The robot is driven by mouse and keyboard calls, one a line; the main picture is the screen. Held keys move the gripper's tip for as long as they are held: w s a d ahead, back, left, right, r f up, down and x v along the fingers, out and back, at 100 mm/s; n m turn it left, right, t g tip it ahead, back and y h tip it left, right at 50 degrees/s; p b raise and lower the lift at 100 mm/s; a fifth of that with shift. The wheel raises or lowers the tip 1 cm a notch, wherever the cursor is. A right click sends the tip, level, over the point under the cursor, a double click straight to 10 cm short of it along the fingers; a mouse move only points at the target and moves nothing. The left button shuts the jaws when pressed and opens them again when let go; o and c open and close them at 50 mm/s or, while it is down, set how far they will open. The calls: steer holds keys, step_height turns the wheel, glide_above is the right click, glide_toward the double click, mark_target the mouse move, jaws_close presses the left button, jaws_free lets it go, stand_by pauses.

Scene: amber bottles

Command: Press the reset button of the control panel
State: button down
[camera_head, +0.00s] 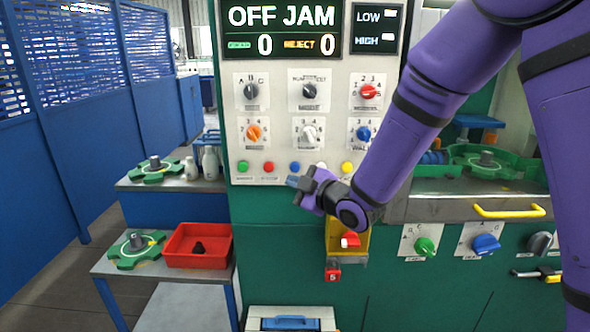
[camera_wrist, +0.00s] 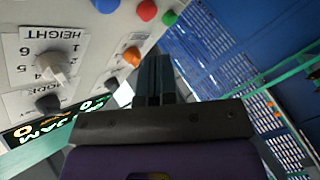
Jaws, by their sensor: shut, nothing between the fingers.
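The control panel (camera_head: 297,110) stands upright with a display reading OFF JAM at its top. Its low row has a green button (camera_head: 243,167), a red button (camera_head: 269,167), a blue button (camera_head: 295,167), a pale one and a yellow button (camera_head: 347,168). The labels are too small to tell which is reset. My gripper (camera_head: 292,182) is shut and empty, just below the blue button in the head view. The wrist view shows the shut fingers (camera_wrist: 157,75), with the blue (camera_wrist: 105,5), red (camera_wrist: 146,10) and green (camera_wrist: 170,18) buttons beyond; contact cannot be told.
Rotary knobs (camera_head: 310,91) fill the panel above the buttons. A yellow box with a red switch (camera_head: 350,240) sits under my wrist. A red tray (camera_head: 182,258) and bottles (camera_head: 210,162) stand on tables at the left. A blue fence (camera_head: 80,120) borders the far left.

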mark_target(296, 171)
steer(key=shift+w, duration=2.5)
steer(key=shift+w, duration=0.1)
steer(key=shift+w, duration=0.3)
steer(key=shift+w+d, duration=0.1)
steer(key=shift+w, duration=0.4)
stand_by(0.8)
steer(key=shift+s, duration=0.9)
steer(key=shift+s, duration=0.1)
steer(key=s, duration=0.4)
steer(key=shift+s, duration=0.4)
